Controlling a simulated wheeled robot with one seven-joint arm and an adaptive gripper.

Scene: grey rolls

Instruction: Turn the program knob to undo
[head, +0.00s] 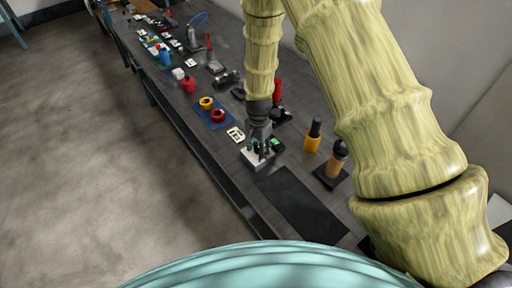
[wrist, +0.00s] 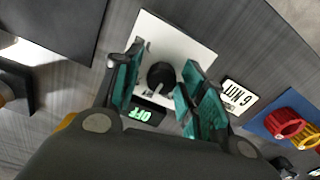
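The program knob (wrist: 161,77) is a round black knob on a white square plate (wrist: 178,38), seen in the wrist view between my gripper's two fingers. A small display (wrist: 146,114) beside it reads "OFF" in green. My gripper (wrist: 159,88) has teal pads, one on each side of the knob, with a gap visible on the left; on the right the pad is very close and contact cannot be told. In the head view my gripper (head: 262,148) is over the white plate (head: 254,160) on the bench, and hides most of the knob.
A label card (wrist: 239,95) lies beside the plate. A blue mat (head: 214,117) with red and yellow rings is farther along the bench. A yellow-handled tool (head: 313,137) and a wooden-handled item (head: 336,160) stand to the right. A dark flat panel (head: 300,203) lies in front.

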